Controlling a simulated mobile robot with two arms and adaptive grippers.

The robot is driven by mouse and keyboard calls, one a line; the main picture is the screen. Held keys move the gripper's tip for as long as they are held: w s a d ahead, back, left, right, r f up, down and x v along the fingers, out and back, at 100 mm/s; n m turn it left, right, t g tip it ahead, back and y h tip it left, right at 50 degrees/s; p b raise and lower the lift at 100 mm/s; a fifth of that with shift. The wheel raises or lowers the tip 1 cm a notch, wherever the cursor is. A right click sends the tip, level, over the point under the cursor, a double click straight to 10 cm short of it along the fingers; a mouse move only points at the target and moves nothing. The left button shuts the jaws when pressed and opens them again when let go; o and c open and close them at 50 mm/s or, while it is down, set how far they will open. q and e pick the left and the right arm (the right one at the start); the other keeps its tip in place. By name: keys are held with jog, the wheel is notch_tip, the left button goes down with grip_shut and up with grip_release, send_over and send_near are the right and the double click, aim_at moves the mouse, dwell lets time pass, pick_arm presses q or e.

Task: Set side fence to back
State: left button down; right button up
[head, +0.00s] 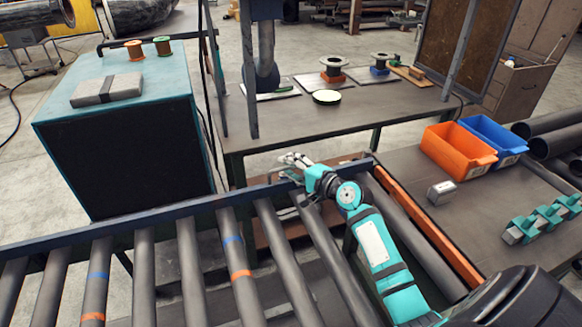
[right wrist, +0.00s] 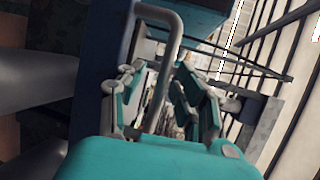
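A long blue rail (head: 150,224) runs along the far edge of the roller bed; I take it for the side fence. In the right wrist view the blue part (right wrist: 103,70) stands close on the left, with a bent grey metal handle (right wrist: 172,50) beside it. My right gripper (head: 288,165) is at the right part of the rail. In the right wrist view its teal fingers (right wrist: 160,100) are spread, with the handle between them and a gap on the right side. Whether a finger touches the handle is unclear. My left gripper is out of view.
Grey rollers (head: 188,270) lie in front of the rail. A dark workbench (head: 300,128) stands behind, a teal cabinet (head: 180,115) at left. An orange bar (head: 425,225) and a side table with an orange bin (head: 458,150) and blue bin (head: 492,140) are at right.

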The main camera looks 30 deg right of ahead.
jog(key=v, duration=1.2)
